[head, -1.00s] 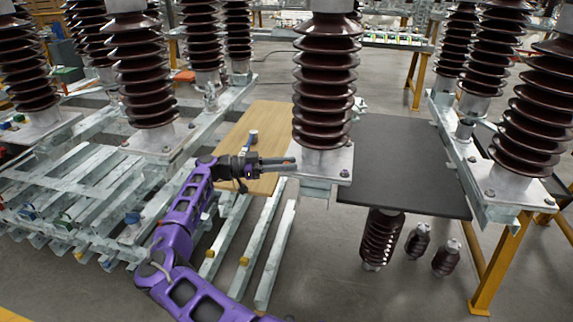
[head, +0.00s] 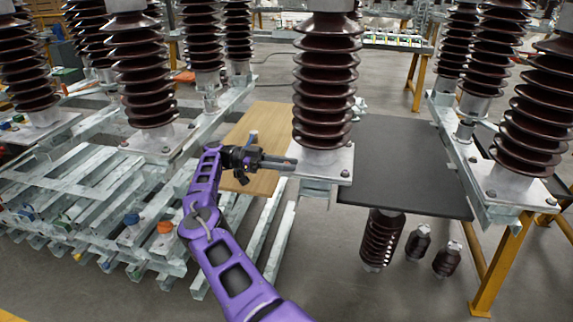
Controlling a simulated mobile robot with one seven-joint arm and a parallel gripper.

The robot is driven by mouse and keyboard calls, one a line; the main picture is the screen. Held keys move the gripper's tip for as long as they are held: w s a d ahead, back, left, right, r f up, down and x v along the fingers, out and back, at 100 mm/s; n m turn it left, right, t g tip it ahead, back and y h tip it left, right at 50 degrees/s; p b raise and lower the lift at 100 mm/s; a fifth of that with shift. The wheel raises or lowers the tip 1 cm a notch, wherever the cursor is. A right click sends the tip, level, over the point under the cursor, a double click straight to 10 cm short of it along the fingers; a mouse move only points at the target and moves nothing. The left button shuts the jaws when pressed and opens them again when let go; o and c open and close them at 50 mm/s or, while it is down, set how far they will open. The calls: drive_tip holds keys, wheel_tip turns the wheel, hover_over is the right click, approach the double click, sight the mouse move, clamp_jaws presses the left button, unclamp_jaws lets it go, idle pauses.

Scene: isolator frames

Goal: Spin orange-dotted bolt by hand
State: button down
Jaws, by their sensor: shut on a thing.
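My gripper (head: 293,162) is at the left side of the square metal base plate (head: 326,172) under the middle brown insulator (head: 323,85). Its fingers point right and reach the plate's left corner. They are closed on a bolt there, which is too small and covered to make out. No orange dot can be seen on it from here. Another bolt head (head: 345,173) shows at the plate's front right corner.
A wooden board (head: 262,120) lies behind my wrist. A dark grey tabletop (head: 395,165) is right of the plate. Several brown insulators stand around on steel frames. Blue (head: 131,219) and orange (head: 165,228) caps sit on the left frame.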

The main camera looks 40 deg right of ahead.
drive_tip(key=shift+s, duration=0.1)
drive_tip(key=c, duration=0.7)
unclamp_jaws()
drive_tip(key=shift+d, duration=0.1)
